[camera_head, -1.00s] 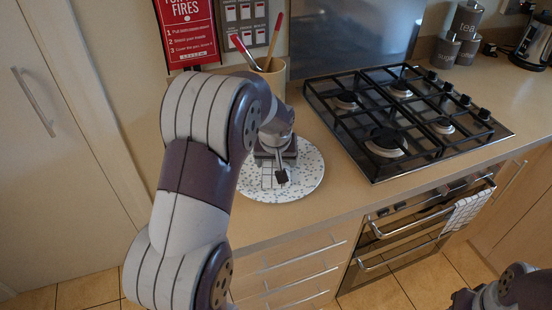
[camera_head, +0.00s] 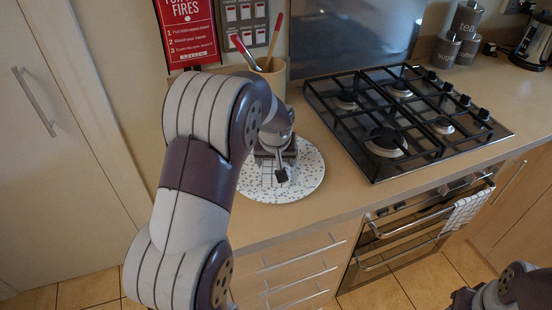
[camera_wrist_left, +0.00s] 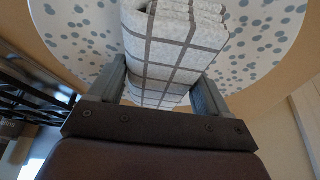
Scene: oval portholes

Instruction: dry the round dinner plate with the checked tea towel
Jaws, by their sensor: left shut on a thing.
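The round dinner plate (camera_head: 308,176) lies flat on the worktop, white with blue-grey speckles. It also fills the upper part of the left wrist view (camera_wrist_left: 267,45). My left gripper (camera_head: 275,160) is over the plate, shut on the folded checked tea towel (camera_head: 267,178). In the left wrist view the towel (camera_wrist_left: 172,45), white with grey lines, is a thick pad between the two fingers (camera_wrist_left: 160,88). It lies over the plate; its underside is hidden, so contact is not clear. My right gripper (camera_head: 465,299) is partly in view at the bottom right edge, its jaws unclear.
A gas hob (camera_head: 400,115) is right of the plate. A utensil pot (camera_head: 274,78) with red-handled tools stands behind my left wrist. Another checked cloth (camera_head: 466,212) hangs on the oven rail. Canisters (camera_head: 466,22) and a kettle (camera_head: 534,42) stand at the back right.

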